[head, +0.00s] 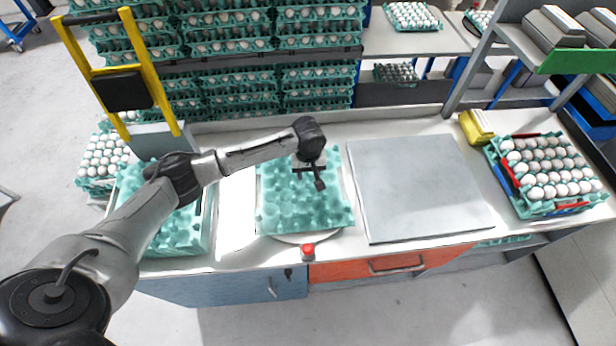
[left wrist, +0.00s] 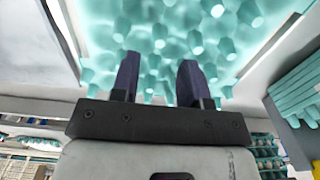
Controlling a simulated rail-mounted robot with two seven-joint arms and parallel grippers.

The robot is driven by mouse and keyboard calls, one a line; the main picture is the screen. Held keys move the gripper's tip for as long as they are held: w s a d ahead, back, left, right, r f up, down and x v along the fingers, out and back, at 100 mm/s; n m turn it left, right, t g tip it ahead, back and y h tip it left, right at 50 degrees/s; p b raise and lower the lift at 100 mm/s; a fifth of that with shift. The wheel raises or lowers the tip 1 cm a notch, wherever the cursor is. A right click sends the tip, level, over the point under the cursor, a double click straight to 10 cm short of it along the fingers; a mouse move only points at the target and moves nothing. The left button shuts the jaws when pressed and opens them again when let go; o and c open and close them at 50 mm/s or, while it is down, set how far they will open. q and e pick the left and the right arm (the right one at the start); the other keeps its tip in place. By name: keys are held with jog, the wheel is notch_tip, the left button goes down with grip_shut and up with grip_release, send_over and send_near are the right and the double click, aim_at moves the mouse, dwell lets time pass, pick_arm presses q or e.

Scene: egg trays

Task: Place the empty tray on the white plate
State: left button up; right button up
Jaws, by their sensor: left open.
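An empty teal egg tray (head: 300,210) lies in the middle of the worktop. The rim of the white plate (head: 290,239) shows under its front edge, and the tray covers most of the plate. My left gripper (head: 310,176) is just above the tray's upper right part, with its fingers apart. In the left wrist view the two dark fingers (left wrist: 157,80) are spread with nothing between them, and the teal tray (left wrist: 215,45) fills the space beyond. I cannot tell whether a fingertip touches the tray. My right gripper is not in view.
More teal trays (head: 180,230) are stacked at the left of the worktop. A grey panel (head: 410,185) lies right of the middle tray. A tray of white eggs (head: 545,170) and a yellow object (head: 476,127) are at the right. A red button (head: 308,250) is at the front edge.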

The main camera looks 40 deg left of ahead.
aim_at(308, 182)
pick_arm(q)
notch_tip(308, 182, up, 8)
jog(key=s+d+f+m, duration=0.1)
jog(key=s+d+f, duration=0.1)
jog(key=d, duration=0.1)
jog(key=s+d+f+m, duration=0.2)
jog(key=s+d+f, duration=0.1)
jog(key=s+d+f+m+h, duration=0.1)
jog(key=s+d+f+m, duration=0.1)
jog(key=d+f, duration=0.1)
jog(key=shift+s+d+t+p, duration=0.2)
jog(key=shift+s+t+p, duration=0.1)
jog(key=shift+t, duration=0.1)
jog(key=s+d+f+m, duration=0.1)
jog(key=s, duration=0.1)
jog(key=s+d+m, duration=0.1)
jog(key=s+d, duration=0.1)
jog(key=s+d+f, duration=0.1)
jog(key=s, duration=0.1)
jog(key=shift+s+d+f+m+t+h, duration=0.15)
jog(key=shift+d+f+m+t+h, duration=0.15)
jog(key=shift+m+t+h, duration=0.1)
jog(key=s+a+r+m+t+y, duration=0.1)
jog(key=s+a+m+t, duration=0.1)
jog(key=s, duration=1.6)
jog(key=shift+a+r+m+y, duration=0.2)
jog(key=shift+r+m+y, duration=0.1)
jog(key=shift+m, duration=0.5)
